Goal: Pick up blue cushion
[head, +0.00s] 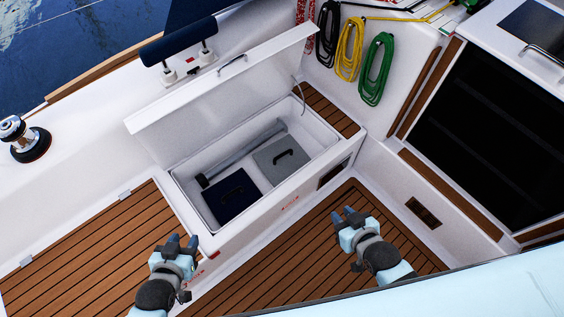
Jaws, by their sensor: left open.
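A dark blue padded roll (178,42), which looks like the blue cushion, sits on short posts with white bases on the side deck at the upper left. It lies behind the raised locker lid. My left gripper (183,241) is open and empty at the lower left, beside the front corner of the open locker and well short of the roll. My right gripper (351,214) is over the cockpit floor to the right. Its fingers look apart, with nothing between them.
An open white locker (329,153) holds a dark blue box (228,203), a grey box (272,166) and a grey tube. Its lid (225,85) stands raised. A winch (30,143) is at the left. Coiled ropes (375,70) hang at the back. The wooden floor is clear.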

